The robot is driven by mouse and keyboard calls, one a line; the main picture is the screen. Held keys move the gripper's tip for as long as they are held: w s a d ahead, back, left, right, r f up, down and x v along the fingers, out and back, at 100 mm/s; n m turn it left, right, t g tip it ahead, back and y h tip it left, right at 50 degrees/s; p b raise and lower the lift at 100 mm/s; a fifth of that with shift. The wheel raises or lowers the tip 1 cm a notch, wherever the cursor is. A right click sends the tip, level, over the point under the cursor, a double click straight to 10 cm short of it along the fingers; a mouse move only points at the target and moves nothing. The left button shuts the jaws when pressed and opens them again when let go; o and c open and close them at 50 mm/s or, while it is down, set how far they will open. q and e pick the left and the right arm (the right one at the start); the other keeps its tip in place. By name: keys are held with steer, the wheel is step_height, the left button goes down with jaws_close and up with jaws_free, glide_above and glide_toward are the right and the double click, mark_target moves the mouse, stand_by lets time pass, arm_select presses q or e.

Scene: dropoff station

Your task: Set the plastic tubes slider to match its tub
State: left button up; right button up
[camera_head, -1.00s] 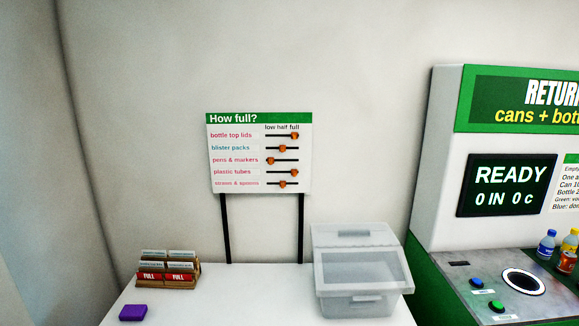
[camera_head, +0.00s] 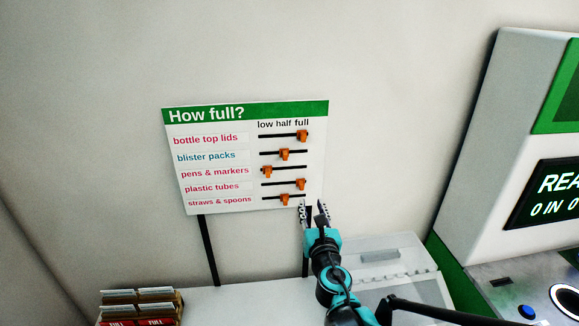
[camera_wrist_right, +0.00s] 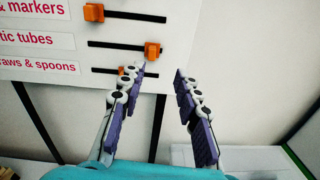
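The "How full?" board (camera_head: 215,163) stands behind the table with five labelled slider rows. The plastic tubes slider (camera_head: 300,184) is an orange knob near the full end of its track. My right gripper (camera_head: 314,206) is open and empty, at the board's lower right corner, below that knob. In the right wrist view its fingers (camera_wrist_right: 163,75) are spread, and the left finger partly covers the straws & spoons knob (camera_wrist_right: 127,71). My left gripper is not in view.
A clear lidded tub (camera_head: 385,262) stands on the white table (camera_head: 240,298), partly behind my right arm. A card holder (camera_head: 140,304) is at the lower left. The return machine (camera_head: 500,150) stands at the right. Other slider knobs sit close above and below.

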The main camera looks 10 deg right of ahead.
mark_target(302, 186)
steer(key=shift+n+y, duration=0.3)
steer(key=shift+n, duration=0.4)
steer(key=w, duration=0.6)
steer(key=w+a, duration=0.1)
steer(key=w, duration=0.2)
steer(key=shift+w+r, duration=0.1)
steer(key=shift+w, duration=0.05)
jaws_close()
